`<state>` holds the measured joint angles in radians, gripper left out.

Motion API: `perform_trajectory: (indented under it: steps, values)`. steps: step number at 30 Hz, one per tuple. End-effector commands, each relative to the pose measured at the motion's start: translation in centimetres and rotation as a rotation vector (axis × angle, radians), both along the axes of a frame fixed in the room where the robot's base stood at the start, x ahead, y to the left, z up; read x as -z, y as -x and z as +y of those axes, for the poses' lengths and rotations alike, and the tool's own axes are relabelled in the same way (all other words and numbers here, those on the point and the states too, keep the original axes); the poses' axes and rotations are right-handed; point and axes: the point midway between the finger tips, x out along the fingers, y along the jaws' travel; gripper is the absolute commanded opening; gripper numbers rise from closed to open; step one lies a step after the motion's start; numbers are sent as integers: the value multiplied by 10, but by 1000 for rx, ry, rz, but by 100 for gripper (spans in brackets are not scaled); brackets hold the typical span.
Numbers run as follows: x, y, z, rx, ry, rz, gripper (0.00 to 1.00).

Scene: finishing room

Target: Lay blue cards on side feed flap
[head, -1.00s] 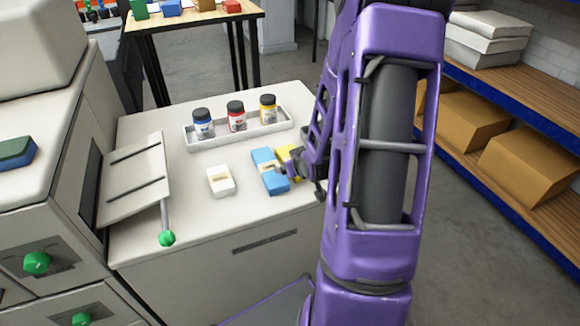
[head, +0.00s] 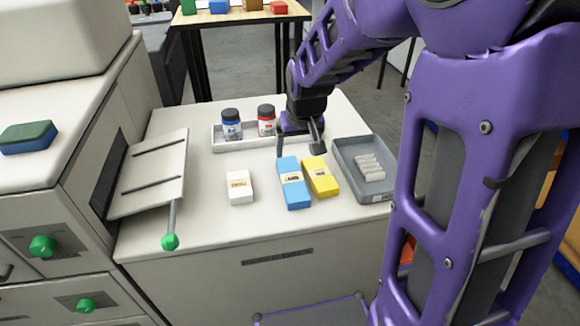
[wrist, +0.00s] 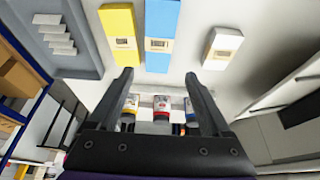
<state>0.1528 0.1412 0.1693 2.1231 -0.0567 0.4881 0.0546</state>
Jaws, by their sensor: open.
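The blue cards (head: 293,183) are a long blue pack with a pale label, lying on the white cabinet top between a white pack (head: 240,187) and a yellow pack (head: 320,177). They also show in the wrist view (wrist: 160,35), ahead of the fingertips. My gripper (head: 298,143) is open and empty, just behind the blue and yellow packs in the head view. In the wrist view (wrist: 160,80) its fingers are apart with nothing between them. The side feed flap (head: 150,173) is a tilted pale plate with two dark slots at the machine's side, left of the packs.
A white tray (head: 218,147) with ink bottles stands behind the packs, partly hidden by my arm. A grey tray (head: 385,193) with white pieces is at right. A green-knobbed lever (head: 170,241) sticks out below the flap. The cabinet top between flap and white pack is clear.

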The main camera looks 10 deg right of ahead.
Motion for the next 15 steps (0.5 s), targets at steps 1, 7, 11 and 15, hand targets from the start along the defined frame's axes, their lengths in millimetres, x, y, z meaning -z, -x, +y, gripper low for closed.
perform_trajectory:
  steps: [1, 7, 11, 15]
  values:
    - [15, -4, 0, -1, 0, 6, 82]
    - [55, -21, 0, 0, 0, 4, 82]
    - [75, -30, 0, -1, 0, 3, 82]
    - [85, -35, -1, 0, 1, 0, 82]
